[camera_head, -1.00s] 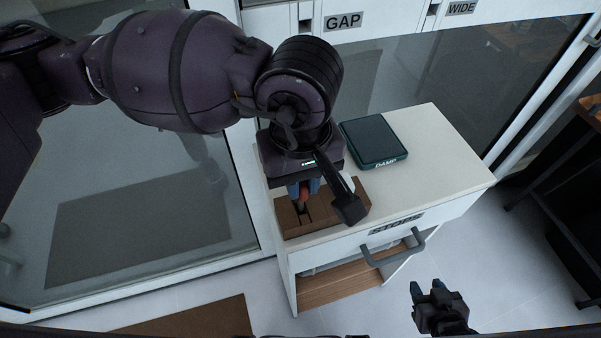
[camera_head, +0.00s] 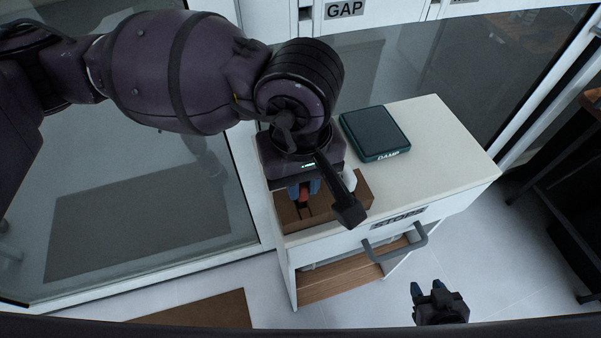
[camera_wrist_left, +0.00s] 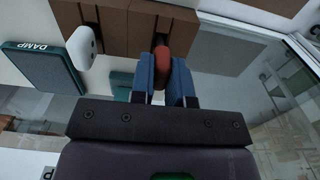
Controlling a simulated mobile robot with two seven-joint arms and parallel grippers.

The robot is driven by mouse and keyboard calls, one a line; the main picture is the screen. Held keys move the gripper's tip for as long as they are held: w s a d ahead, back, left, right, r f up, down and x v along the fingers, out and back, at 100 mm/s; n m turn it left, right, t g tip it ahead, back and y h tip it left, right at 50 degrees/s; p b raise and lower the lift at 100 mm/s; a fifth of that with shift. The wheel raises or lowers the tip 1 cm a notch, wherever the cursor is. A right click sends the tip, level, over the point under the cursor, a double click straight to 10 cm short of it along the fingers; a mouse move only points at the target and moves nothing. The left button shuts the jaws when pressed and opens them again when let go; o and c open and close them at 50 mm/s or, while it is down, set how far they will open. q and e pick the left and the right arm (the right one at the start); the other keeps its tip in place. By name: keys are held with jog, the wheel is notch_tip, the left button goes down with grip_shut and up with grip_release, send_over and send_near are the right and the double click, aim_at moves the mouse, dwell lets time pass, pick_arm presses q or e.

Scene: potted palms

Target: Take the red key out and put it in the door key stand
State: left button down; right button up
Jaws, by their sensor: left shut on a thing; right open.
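The red key (camera_wrist_left: 162,60) is between the blue fingertips of my left gripper (camera_wrist_left: 167,76), which is shut on it. The brown wooden key stand (camera_head: 290,212) sits on the front left of the white cabinet top, directly under that gripper. It has dark slots. In the left wrist view the key's far end reaches the stand's edge; I cannot tell how deep it sits in a slot. A white rounded key head (camera_wrist_left: 84,46) stands in another part of the stand. My right gripper (camera_head: 428,290) is open and empty, low in front of the cabinet.
A dark green pad marked DAMP (camera_head: 375,133) lies on the cabinet top (camera_head: 440,150), which is clear to its right. A drawer marked STOPS with a grey handle (camera_head: 396,250) is at the front. Glass panels stand behind and left.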

pick_arm(q)
jog(key=shift+f+b, duration=0.35)
jog(key=shift+f, duration=0.3)
pick_arm(e)
jog(key=shift+s+f, duration=0.25)
jog(key=shift+f, duration=0.3)
pick_arm(q)
jog(key=c, duration=1)
grip_release()
notch_tip(320, 180, up, 3)
jog(key=shift+w+f, duration=0.1)
jog(key=shift+f, duration=0.05)
notch_tip(320, 180, up, 7)
jog(key=shift+p, duration=0.55)
jog(key=shift+r, duration=0.5)
pick_arm(e)
jog(key=shift+t, duration=0.4)
jog(key=shift+w+a+r, duration=0.15)
jog(key=shift+w+r, duration=0.7)
jog(key=shift+r, duration=0.25)
jog(key=shift+w+a+r, duration=0.15)
jog(key=shift+w+r, duration=0.65)
jog(key=shift+r, duration=0.3)
